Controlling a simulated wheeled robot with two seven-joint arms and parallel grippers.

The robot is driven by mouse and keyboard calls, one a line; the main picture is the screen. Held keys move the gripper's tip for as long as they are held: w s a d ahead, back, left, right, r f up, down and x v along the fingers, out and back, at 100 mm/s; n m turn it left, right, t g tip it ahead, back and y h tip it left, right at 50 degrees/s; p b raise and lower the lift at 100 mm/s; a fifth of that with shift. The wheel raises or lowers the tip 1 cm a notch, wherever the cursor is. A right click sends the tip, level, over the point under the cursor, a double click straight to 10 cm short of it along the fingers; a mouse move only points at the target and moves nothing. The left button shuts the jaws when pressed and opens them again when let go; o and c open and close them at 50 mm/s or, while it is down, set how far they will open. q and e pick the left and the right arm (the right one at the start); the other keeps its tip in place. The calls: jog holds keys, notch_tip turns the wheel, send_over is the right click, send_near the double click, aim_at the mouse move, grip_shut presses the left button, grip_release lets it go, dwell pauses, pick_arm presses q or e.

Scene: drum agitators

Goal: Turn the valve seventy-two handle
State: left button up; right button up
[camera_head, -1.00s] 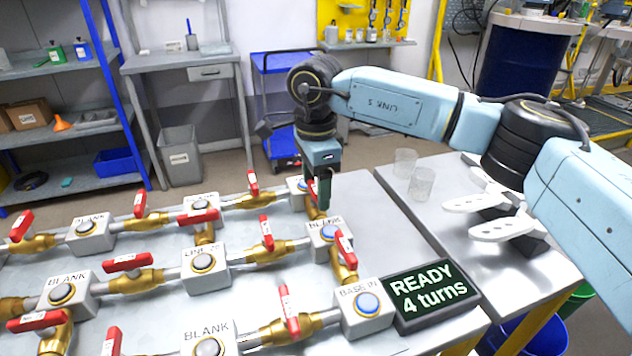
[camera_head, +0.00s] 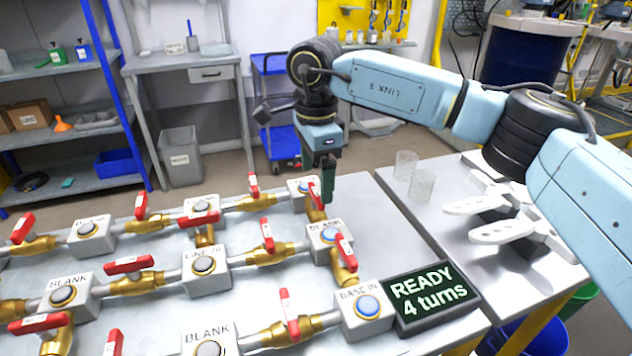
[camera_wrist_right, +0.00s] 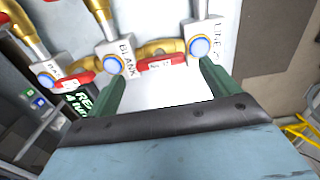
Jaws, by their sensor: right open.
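Several red valve handles on brass bodies sit between grey blocks on a metal table. The handle nearest my right gripper (camera_head: 327,187) is a red one (camera_head: 315,195) between the far-right block (camera_head: 303,187) and a BLANK block (camera_head: 327,233). In the right wrist view this red handle (camera_wrist_right: 160,65) lies ahead, between the lines of my two green fingers. The fingers are apart and hold nothing; in the head view they overlap the area just right of the handle. The handle's number is too small to read, so I cannot confirm it is seventy-two. My left gripper is not in view.
A dark sign (camera_head: 432,297) reading "READY 4 turns" stands by the BASE IN block (camera_head: 364,312). Other red handles (camera_head: 267,235) and blocks crowd the table to the left. A side table (camera_head: 462,225) with glasses (camera_head: 421,184) stands at right.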

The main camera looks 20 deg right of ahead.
aim_at(316, 191)
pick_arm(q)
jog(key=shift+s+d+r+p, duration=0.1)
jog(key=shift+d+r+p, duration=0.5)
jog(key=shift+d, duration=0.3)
pick_arm(e)
notch_tip(316, 191, up, 10)
jog(key=shift+r, duration=0.15)
